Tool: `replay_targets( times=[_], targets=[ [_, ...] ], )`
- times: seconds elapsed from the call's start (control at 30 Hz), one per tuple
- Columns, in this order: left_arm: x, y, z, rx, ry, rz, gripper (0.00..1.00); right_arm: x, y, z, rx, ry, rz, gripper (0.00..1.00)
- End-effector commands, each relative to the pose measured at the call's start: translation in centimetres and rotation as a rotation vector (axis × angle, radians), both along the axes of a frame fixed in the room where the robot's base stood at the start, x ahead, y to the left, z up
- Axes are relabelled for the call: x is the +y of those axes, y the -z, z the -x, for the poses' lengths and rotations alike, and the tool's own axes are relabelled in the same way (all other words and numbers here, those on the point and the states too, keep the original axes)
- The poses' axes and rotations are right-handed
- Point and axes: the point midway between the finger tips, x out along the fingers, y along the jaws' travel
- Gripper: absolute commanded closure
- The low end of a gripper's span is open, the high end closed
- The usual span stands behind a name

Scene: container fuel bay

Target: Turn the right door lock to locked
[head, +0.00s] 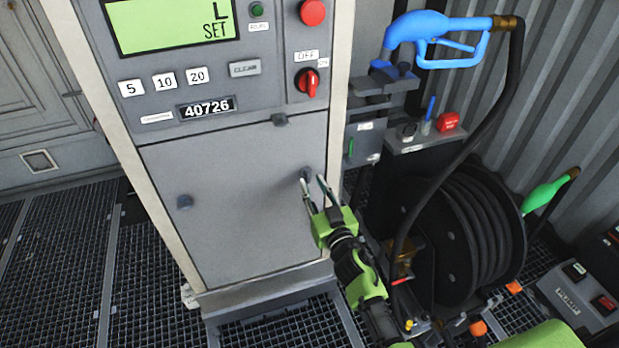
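The right door lock (306,173) is a small dark knob near the right edge of the grey lower cabinet door (235,225). A matching left lock (184,201) sits on the door's left side. My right gripper (313,181) reaches up from the lower right, its fingertips spread apart close to the right lock. I cannot tell whether a finger touches the lock, and its exact turn angle is too small to read. My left gripper is not in view.
Above the door are a green display (170,25), buttons and a red rotary switch (308,83). To the right are a blue nozzle (435,38), a black hose reel (465,235) and a green nozzle (545,192). Grating floor (150,285) lies open at the left.

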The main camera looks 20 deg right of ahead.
Motion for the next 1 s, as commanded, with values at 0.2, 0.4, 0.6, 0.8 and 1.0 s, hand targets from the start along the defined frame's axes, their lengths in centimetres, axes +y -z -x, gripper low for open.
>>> replay_targets(
  times=[0.2,0.4,0.6,0.8,1.0],
  targets=[
    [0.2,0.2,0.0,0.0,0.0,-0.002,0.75,0.1,0.0,-2.7,-0.001,0.0,0.0,0.75],
    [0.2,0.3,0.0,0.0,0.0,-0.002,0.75,0.1,0.0,-3.3,-0.001,-0.001,0.0,0.75],
    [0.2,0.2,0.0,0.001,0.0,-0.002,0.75,0.1,0.0,-3.2,0.0,0.0,0.0,0.78],
    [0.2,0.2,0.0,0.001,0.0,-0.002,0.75,0.1,0.0,-3.2,0.0,0.0,0.0,1.0],
    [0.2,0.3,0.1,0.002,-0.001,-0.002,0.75,0.1,0.0,-3.2,0.0,0.0,0.009,1.0]
  ],
)
